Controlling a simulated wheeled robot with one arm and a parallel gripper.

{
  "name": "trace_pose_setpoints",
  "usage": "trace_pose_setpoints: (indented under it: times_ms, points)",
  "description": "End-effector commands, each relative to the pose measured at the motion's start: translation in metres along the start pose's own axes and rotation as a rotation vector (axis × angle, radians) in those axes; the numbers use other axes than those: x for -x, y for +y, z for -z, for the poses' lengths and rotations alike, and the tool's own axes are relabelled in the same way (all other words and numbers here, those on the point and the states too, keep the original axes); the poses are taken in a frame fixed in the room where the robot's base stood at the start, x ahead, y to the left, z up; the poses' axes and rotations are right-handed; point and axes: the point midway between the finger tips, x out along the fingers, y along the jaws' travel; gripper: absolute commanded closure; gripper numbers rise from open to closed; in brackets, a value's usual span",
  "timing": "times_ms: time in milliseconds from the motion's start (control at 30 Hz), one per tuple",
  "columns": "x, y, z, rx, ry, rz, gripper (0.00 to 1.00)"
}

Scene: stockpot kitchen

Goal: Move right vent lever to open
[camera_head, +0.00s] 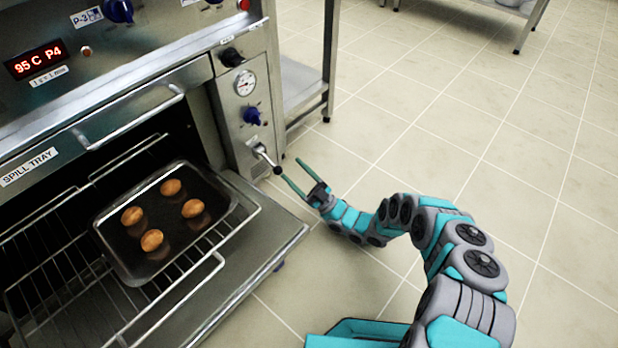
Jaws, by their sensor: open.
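The vent lever (267,159) is a metal handle with a dark end. It sticks out from the low part of the steel panel on the right side of the oven, pointing down and to the right. My gripper (291,168) is open and empty, with its two teal fingers spread toward the lever. The fingertips are close to the lever's dark end, one above it and one below it. I cannot tell whether they touch it. The small label by the lever is too small to read.
The oven door (262,262) is folded down, with a wire rack and a dark tray (136,263) of several brown rolls above it. A blue knob (252,116) and a gauge (245,83) sit above the lever. A steel table (328,60) stands behind.

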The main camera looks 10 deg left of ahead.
Motion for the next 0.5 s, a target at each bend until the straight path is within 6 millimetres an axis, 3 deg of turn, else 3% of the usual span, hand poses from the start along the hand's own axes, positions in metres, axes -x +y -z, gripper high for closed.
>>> trace_pose_setpoints:
  times_ms: [233,500]
  points:
    - [0.024,0.008,0.019,-0.001,-0.002,-0.003,0.31]
    - [0.033,0.011,0.028,-0.002,-0.001,-0.001,0.31]
